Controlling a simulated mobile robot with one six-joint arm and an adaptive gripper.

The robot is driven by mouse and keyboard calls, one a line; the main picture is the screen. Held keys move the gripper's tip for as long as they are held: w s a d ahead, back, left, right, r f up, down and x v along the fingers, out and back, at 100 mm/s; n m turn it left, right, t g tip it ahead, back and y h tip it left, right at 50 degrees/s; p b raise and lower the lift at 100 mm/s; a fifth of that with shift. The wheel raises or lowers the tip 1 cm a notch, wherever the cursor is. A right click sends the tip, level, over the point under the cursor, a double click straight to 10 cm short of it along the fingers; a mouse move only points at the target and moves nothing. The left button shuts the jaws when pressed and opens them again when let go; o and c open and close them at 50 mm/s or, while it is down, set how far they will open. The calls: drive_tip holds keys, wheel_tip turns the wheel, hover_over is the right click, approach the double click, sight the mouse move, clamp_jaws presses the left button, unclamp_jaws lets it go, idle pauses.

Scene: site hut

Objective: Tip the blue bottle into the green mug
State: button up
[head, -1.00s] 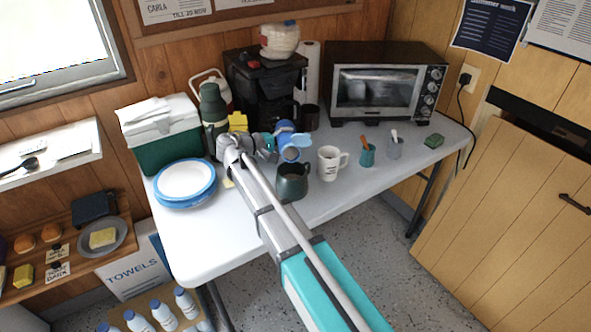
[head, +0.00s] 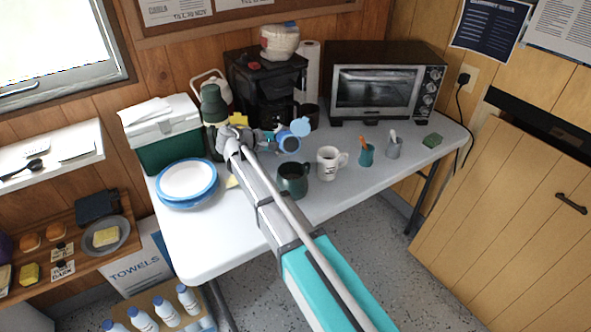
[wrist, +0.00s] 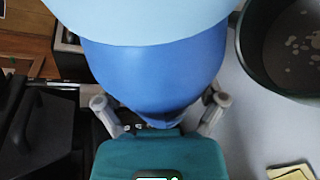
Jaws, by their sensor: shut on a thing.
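The blue bottle (head: 287,142) is in my gripper (head: 272,141), held above the table behind the green mug. Its round light-blue end (head: 300,127) points up and to the right in the head view, so it looks tilted. In the wrist view my gripper (wrist: 160,115) has a finger on each side of the blue bottle (wrist: 155,68), and its pale end fills the top. The dark green mug (head: 292,181) stands upright on the table, partly beside my arm. In the wrist view the green mug (wrist: 246,62) is at the right edge, with pale spots inside.
A white mug (head: 327,163) stands right of the green mug, then a teal cup (head: 366,156) and a grey cup (head: 393,149). A dark green flask (head: 212,108), coffee machine (head: 262,90) and plates (head: 187,180) are close by. The table's front right is clear.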

drive_tip(key=shift+r+n+g+p, duration=0.3)
drive_tip(key=shift+r+p, duration=0.1)
idle(0.3)
drive_tip(key=shift+s+f+n+g, duration=0.35)
drive_tip(key=shift+n+g, duration=0.05)
drive_tip(key=shift+n, duration=0.1)
drive_tip(key=shift+s+d+r+n+g+p, duration=0.1)
drive_tip(key=shift+r+n+g+p, duration=0.35)
drive_tip(key=shift+n+p, duration=0.2)
drive_tip(key=shift+w+r+n+g+p, duration=0.2)
drive_tip(key=shift+w+n+g+p, duration=0.15)
drive_tip(key=shift+n, duration=0.25)
drive_tip(key=shift+w+r+n+g+p, duration=0.15)
drive_tip(key=shift+n+g+p, duration=0.1)
drive_tip(key=shift+n+g, duration=0.25)
wheel_tip(320, 180, up, 3)
drive_tip(key=n+g+p, duration=0.1)
drive_tip(key=p, duration=0.2)
drive_tip(key=shift+w+r, duration=0.1)
drive_tip(key=shift+r+n+g+p, duration=0.35)
drive_tip(key=shift+r+n, duration=0.1)
drive_tip(key=shift+n, duration=0.3)
drive_tip(key=shift+r, duration=0.15)
